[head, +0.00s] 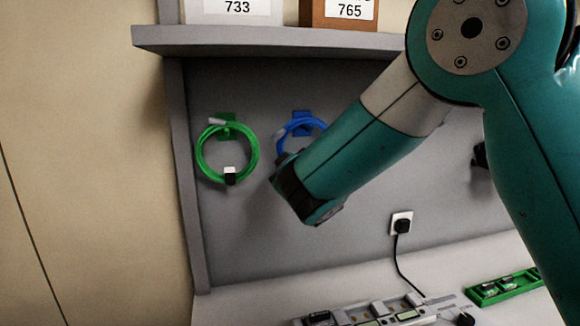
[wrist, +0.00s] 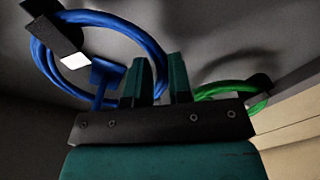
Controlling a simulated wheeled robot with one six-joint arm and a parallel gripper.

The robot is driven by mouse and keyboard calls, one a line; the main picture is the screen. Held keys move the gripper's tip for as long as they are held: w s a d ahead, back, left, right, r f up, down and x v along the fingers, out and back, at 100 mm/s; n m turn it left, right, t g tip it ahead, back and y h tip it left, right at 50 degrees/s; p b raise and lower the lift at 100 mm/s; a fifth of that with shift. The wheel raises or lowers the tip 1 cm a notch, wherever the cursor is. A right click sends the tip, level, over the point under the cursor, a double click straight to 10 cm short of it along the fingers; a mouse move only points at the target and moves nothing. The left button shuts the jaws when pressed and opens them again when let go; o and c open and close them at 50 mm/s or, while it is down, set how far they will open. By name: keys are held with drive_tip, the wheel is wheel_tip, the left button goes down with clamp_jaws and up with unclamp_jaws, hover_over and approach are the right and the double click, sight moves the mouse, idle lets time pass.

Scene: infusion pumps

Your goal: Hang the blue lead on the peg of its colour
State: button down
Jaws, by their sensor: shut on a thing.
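The blue lead (head: 284,131) is a coil in front of the grey back panel, at the blue peg (head: 303,116). My arm hides its lower part in the head view. In the wrist view the blue lead (wrist: 157,62) is a large loop with a black and white plug. My gripper (wrist: 158,72) is shut on one side of this loop. The blue peg (wrist: 104,72) shows within the loop's outline there, left of the fingers. I cannot tell whether the loop rests on it. The fingers are hidden in the head view.
A green lead (head: 200,158) hangs on a green peg (head: 228,120) to the left, close to my gripper. A shelf (head: 280,40) with two numbered boxes is above. Below are a wall socket with a plug (head: 402,225), a grey device (head: 380,312) and a green tray (head: 505,287).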

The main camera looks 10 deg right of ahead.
drive_tip(key=c, duration=1)
unclamp_jaws()
drive_tip(key=shift+o, duration=0.2)
drive_tip(key=s+b, duration=0.8)
drive_tip(key=s, duration=0.9)
drive_tip(key=shift+s+d, duration=0.15)
drive_tip(key=shift+s, duration=0.1)
